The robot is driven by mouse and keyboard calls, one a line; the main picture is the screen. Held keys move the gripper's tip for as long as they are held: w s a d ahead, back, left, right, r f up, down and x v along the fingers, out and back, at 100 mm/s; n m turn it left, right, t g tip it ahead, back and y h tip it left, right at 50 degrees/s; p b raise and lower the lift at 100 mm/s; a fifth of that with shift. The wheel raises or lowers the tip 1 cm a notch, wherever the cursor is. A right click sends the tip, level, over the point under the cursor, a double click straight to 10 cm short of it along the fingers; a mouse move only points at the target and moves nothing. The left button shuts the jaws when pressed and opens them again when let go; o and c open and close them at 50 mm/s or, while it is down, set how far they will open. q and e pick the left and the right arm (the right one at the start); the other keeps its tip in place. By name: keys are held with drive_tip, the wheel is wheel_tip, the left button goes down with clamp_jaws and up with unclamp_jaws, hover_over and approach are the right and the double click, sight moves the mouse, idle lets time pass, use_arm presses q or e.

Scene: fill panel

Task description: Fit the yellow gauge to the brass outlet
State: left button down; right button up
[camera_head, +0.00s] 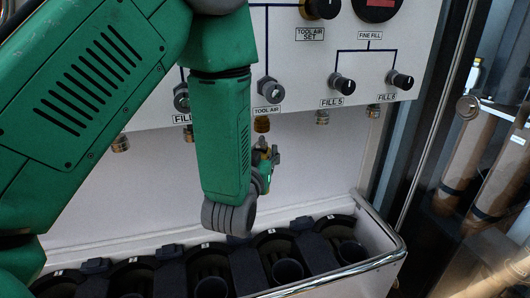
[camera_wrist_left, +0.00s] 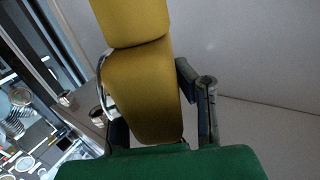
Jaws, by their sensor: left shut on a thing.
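The brass outlet (camera_head: 262,124) hangs under the panel's lower edge, below the TOOL AIR label. My left gripper (camera_head: 266,160) is just below it, largely hidden behind my green forearm. It is shut on the yellow gauge, which shows large between the fingers in the left wrist view (camera_wrist_left: 145,95). A second yellow-brown piece (camera_wrist_left: 130,22) lies directly above it there; I cannot tell whether it is part of the gauge or the outlet. In the head view only a small part of the gauge shows, close under the outlet; whether they touch is unclear. My right gripper is not in view.
The white panel (camera_head: 300,100) carries knobs and other outlets, including FILL 5 (camera_head: 322,117) and FILL 6 (camera_head: 373,111). Below is a trough with a metal rail (camera_head: 340,273) and several dark round holders. Brown cylinders (camera_head: 462,150) stand at the right.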

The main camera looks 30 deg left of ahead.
use_arm(q)
drive_tip(key=shift+r+p, duration=1.2)
drive_tip(key=shift+r, duration=0.3)
drive_tip(key=c, duration=1.2)
unclamp_jaws()
drive_tip(key=shift+f, duration=0.1)
